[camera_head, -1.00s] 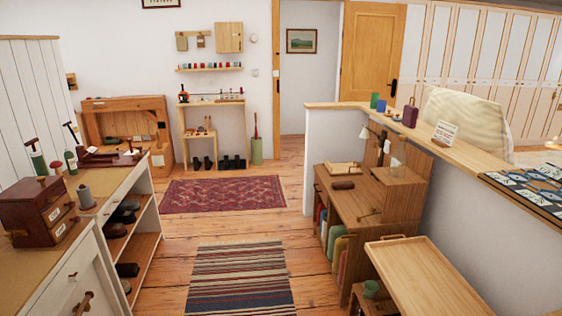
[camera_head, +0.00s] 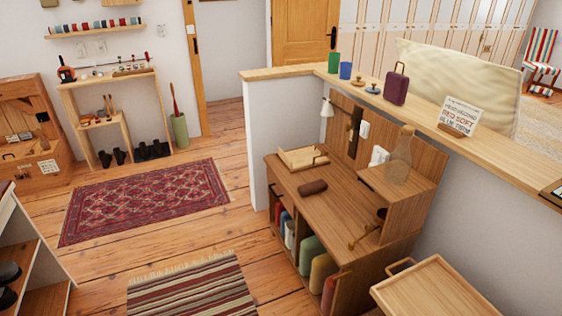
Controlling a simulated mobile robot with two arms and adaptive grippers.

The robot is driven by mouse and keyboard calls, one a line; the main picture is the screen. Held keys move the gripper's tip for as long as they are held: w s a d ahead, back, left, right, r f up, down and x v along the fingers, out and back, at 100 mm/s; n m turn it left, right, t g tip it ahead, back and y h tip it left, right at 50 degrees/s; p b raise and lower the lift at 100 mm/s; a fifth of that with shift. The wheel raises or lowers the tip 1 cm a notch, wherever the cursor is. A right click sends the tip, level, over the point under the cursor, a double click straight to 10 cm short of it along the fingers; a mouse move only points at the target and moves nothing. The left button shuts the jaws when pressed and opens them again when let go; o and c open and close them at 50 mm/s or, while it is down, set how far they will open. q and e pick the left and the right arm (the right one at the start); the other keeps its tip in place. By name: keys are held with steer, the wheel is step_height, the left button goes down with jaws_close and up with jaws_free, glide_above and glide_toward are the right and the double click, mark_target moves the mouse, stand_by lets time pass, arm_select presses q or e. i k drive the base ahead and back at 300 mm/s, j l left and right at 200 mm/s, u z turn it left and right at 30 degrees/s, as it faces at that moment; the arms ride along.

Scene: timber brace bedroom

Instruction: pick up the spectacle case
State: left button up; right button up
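A small dark brown, rounded, oblong case (camera_head: 312,188) lies on the wooden desk (camera_head: 340,215) near its front left edge. It looks like the spectacle case, though fine detail is too small to tell. It lies in front of a shallow light-wood tray (camera_head: 303,158) and apart from it. Neither of my grippers is in view.
A half-wall ledge behind the desk bears cups, a purple case (camera_head: 397,85) and a sign (camera_head: 460,116). A glass bottle (camera_head: 398,157) stands on the desk's raised shelf. A wooden tray table (camera_head: 435,290) stands front right. Floor with two rugs is open at left.

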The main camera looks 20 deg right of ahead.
mark_target(311, 187)
steer(key=i+z, duration=0.15)
steer(key=i, duration=0.3)
steer(key=i+j+z, duration=0.2)
steer(key=i, duration=0.3)
steer(key=i+z, duration=0.15)
steer(key=i, duration=0.3)
